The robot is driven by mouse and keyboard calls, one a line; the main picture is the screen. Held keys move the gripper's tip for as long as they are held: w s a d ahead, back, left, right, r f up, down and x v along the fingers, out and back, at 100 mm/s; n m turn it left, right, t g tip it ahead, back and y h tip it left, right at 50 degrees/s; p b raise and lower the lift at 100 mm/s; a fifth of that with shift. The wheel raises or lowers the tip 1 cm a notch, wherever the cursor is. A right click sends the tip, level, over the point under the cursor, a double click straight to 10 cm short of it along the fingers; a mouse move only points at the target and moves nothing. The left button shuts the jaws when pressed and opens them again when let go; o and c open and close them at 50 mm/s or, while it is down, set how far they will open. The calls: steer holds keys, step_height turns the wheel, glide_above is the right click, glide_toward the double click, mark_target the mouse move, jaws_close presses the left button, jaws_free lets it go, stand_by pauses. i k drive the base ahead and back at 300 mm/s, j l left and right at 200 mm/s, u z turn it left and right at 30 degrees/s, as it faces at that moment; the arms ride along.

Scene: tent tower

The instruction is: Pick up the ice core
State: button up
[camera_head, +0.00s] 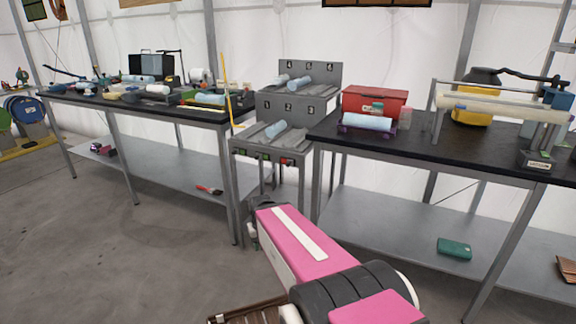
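Several pale blue cylinders look like ice cores. One ice core (367,121) lies on its side on the front left part of the right table, in front of a red box. Another (275,129) lies in the lower tray of the grey numbered rack (290,107). Two more (300,81) lie in the rack's upper tray. Another light blue cylinder (210,99) lies on the left table. My pink arm shows at the bottom centre, below and in front of the rack. I cannot make out my gripper's fingers.
The right table (440,150) also carries a red box (375,102), a long pale tube (500,106) on a stand and a yellow container (475,108). The left table (150,105) is crowded with tools. A yellow pole (227,85) stands beside the rack.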

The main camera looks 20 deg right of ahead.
mark_target(364, 121)
steer(key=z, duration=1.3)
